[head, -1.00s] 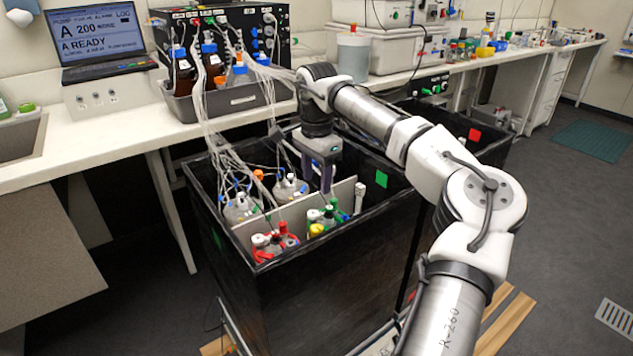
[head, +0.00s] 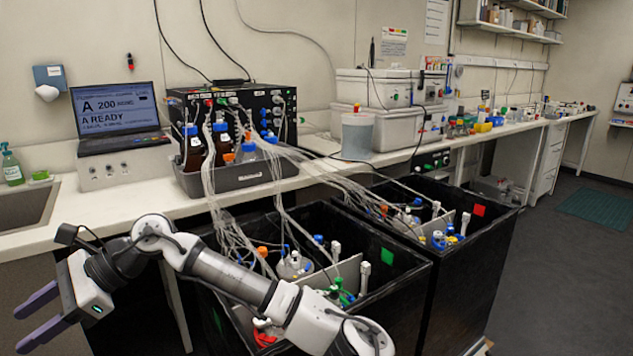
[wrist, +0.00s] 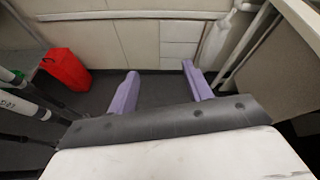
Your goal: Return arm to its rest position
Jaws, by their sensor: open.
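My gripper (head: 30,318) is at the lower left of the head view, left of the black shaker boxes and in front of the bench by the sink. Its two purple fingers point left and are apart, with nothing between them. In the wrist view the open fingers (wrist: 160,88) hang over dark floor and face pale cabinet fronts. My arm crosses the lower part of the head view and hides part of the near black box (head: 400,290) and some of its vessels.
A second black box (head: 490,260) with a red square stands behind. Tubes run from the boxes to the pump unit (head: 265,110) and bottles on the bench. A laptop (head: 115,108) and sink (head: 22,208) are at left. The wrist view shows a red container (wrist: 65,68) on the floor.

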